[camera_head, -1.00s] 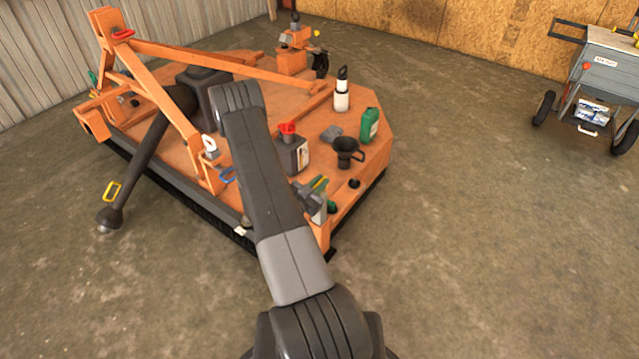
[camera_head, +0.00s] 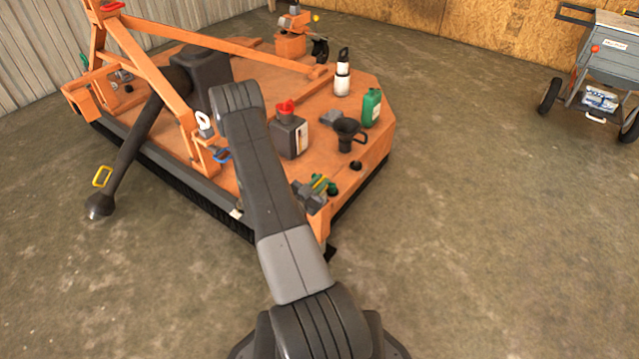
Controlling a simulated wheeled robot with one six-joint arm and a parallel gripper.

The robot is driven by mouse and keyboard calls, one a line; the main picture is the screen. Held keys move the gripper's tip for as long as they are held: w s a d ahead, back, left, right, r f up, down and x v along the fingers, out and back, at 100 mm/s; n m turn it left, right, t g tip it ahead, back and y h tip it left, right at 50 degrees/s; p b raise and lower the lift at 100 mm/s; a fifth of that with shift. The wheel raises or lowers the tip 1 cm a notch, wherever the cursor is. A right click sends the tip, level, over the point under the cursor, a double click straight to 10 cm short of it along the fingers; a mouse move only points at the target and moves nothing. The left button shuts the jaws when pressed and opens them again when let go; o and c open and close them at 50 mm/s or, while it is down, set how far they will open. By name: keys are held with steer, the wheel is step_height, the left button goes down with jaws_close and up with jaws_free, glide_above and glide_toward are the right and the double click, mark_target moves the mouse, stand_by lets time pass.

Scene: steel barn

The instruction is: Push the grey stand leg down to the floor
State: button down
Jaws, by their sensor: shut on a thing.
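My arm reaches from the bottom edge up over the near side of an orange mower deck (camera_head: 262,72) in the head view. Its raised elbow faces me, and my gripper does not show; the arm hides that part of the deck. I cannot make out the grey stand leg with certainty. A small pale piece (camera_head: 236,212) shows at the deck's near lower edge, just left of my arm, but I cannot tell whether it belongs to the leg.
A dark drive shaft (camera_head: 135,150) slopes down to the floor at left. A dark jug (camera_head: 289,135), a funnel (camera_head: 347,133), a green bottle (camera_head: 371,107) and hand tools (camera_head: 314,192) are on the deck. A grey cart (camera_head: 610,60) stands far right. Floor at right is clear.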

steer(key=shift+a+f, duration=0.1)
steer(key=shift+f, duration=0.1)
steer(key=c, duration=1.5)
jaws_free()
steer(key=shift+f, duration=0.1)
steer(key=shift+o, duration=0.2)
steer(key=p+v, duration=0.2)
steer(key=v, duration=1.1)
steer(key=shift+s+a, duration=0.25)
steer(key=shift+s, duration=0.05)
